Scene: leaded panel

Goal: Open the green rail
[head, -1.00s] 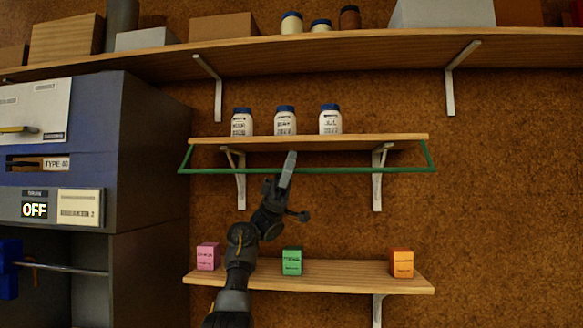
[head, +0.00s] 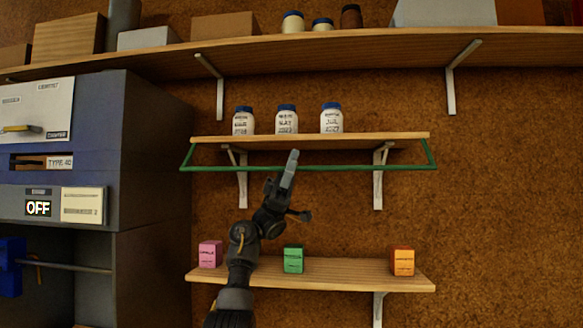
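The green rail (head: 350,168) is a thin bar running along the front of the middle shelf (head: 310,138), a little below its board. Its two end arms slant up to the shelf's ends. My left gripper (head: 291,158) points up at the middle of the rail, its fingers overlapping the bar in the head view. I cannot tell whether they touch it or whether the fingers are parted. Three white jars with blue lids, the left jar (head: 243,121), the middle jar (head: 287,119) and the right jar (head: 331,118), stand on the shelf. My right gripper is out of view.
The lower shelf (head: 340,272) holds a pink box (head: 210,254), a green box (head: 293,260) and an orange box (head: 402,261). A long upper shelf (head: 380,45) carries boxes and jars. A grey-blue cabinet (head: 150,150) stands at the left. Space right of the rail is clear.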

